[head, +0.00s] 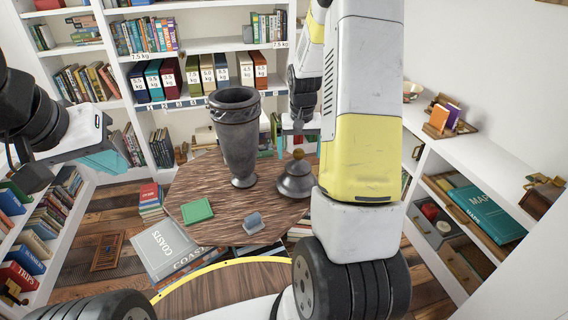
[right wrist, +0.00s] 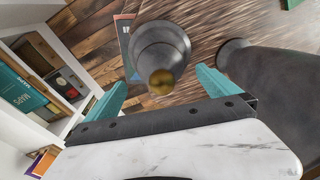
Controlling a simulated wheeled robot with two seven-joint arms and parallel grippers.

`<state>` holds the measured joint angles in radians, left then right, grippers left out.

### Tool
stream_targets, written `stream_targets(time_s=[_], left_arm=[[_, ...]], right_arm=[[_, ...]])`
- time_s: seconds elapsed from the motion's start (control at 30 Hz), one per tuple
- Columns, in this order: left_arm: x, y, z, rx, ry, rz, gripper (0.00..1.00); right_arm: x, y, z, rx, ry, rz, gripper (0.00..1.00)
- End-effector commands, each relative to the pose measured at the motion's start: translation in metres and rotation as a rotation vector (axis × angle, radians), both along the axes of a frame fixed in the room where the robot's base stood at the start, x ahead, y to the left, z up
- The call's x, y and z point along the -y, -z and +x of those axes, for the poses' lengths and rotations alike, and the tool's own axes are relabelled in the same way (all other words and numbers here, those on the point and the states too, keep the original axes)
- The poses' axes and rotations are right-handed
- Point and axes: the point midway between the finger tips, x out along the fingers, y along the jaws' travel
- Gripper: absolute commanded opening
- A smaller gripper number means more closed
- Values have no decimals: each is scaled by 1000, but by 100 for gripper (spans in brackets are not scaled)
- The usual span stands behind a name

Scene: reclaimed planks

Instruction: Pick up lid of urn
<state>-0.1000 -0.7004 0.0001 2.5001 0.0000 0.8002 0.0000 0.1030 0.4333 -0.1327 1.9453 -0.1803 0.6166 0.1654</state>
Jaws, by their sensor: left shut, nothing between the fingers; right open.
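The dark grey urn (head: 240,150) stands upright and open-mouthed on the wooden table. Its lid (head: 295,184), a dark grey dome with a gold knob (head: 298,154), sits on the table to the right of the urn, near the edge. In the right wrist view the lid (right wrist: 160,48) lies between and beyond the teal fingers, its gold knob (right wrist: 162,82) facing the camera. My right gripper (right wrist: 161,77) is open and empty, close to the lid, with a finger on either side. My left gripper (head: 112,160) is shut and empty at the left, away from the table.
The table (head: 190,184) also bears a green item (head: 197,211) and a small blue-grey item (head: 254,222). The urn (right wrist: 275,90) stands close beside the right finger in the right wrist view. Large books (head: 165,247) lie by the table's front left; white shelves surround it.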

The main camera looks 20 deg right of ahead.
Motion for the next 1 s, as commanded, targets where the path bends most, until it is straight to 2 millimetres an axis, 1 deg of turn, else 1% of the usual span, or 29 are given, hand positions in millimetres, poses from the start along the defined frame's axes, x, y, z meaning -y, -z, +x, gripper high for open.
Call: stream_targets(time_s=[0.2,0.3,0.4,0.63,0.77,0.8,0.87,0.9,0.97,1.0], left_arm=[[0,0,0,0,0,0,0],[0,0,0,0,0,0,0],[0,0,0,0,0,0,0],[0,0,0,0,0,0,0],[0,0,0,0,0,0,0],[0,0,0,0,0,0,0],[0,0,0,0,0,0,0],[0,0,0,0,0,0,0],[0,0,0,0,0,0,0],[0,0,0,0,0,0,0]], right_arm=[[0,32,7,-4,-2,1,100],[1,44,8,-3,-1,1,100],[1,50,9,-2,-1,0,100],[1,50,10,-1,-1,0,100],[1,50,10,-1,-1,1,74],[1,50,10,-1,-1,1,67],[1,50,10,-1,-1,1,55],[1,50,10,-1,-1,1,47],[1,50,10,-1,-1,1,35],[1,50,10,-1,-1,1,27]])
